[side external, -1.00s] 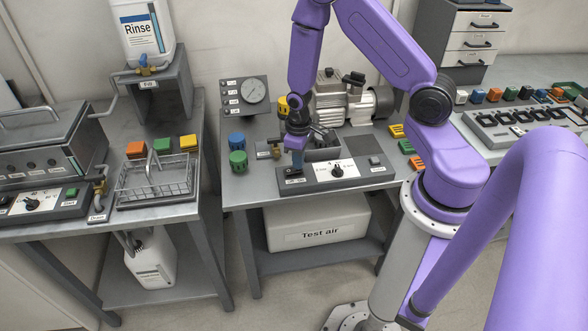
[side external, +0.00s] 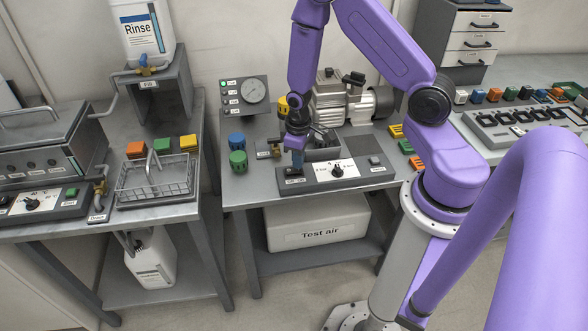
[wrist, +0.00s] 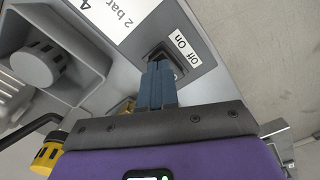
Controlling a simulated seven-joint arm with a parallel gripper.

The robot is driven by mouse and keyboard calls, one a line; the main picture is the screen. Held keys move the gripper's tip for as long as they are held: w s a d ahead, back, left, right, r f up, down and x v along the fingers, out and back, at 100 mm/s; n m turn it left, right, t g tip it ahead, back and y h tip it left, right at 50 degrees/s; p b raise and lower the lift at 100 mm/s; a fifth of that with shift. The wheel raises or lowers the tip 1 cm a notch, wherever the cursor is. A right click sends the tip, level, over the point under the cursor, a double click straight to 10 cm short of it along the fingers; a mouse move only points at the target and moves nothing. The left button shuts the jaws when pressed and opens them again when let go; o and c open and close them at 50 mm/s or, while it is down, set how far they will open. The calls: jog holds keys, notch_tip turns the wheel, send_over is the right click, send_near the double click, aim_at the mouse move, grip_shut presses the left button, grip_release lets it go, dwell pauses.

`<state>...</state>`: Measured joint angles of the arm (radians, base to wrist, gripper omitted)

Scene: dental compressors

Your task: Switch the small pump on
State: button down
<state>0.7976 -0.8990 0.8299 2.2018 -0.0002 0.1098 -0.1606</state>
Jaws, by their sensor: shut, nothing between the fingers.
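The small pump's control panel (side external: 320,177) lies on the middle bench, with a dial (side external: 337,171) at its centre. A dark rocker switch (side external: 291,171) sits at its left end. In the wrist view the switch (wrist: 163,57) is beside a white "Off On" label (wrist: 184,47). My gripper (side external: 297,163) is shut and empty, pointing down at the switch. Its blue fingertips (wrist: 157,66) are at the switch and cover part of it; they seem to touch it. The grey pump (side external: 341,100) stands behind the panel.
A gauge box (side external: 245,95) with small lamps stands behind left. Blue (side external: 237,140) and green (side external: 238,160) knobs are left of the panel. A yellow knob (wrist: 46,156) shows in the wrist view. The wire basket (side external: 157,178) is on the left bench.

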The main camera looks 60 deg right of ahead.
jog(key=shift+r, duration=2.95)
jog(key=shift+a+r, duration=0.1)
jog(key=s+a+r+n, duration=0.2)
jog(key=s+a+r, duration=0.1)
jog(key=a+r, duration=0.3)
jog(key=s+a+r+n, duration=0.3)
jog(key=s+r, duration=0.2)
jog(key=s, duration=0.4)
jog(key=s+a+r+n, duration=0.2)
jog(key=s+r+n, duration=0.2)
jog(key=s, duration=0.5)
notch_tip(320, 180, up, 3)
jog(key=shift+s+a+f+n, duration=0.2)
jog(key=shift+s+a+n, duration=0.1)
jog(key=shift+s+a, duration=0.1)
jog(key=shift+w, duration=0.15)
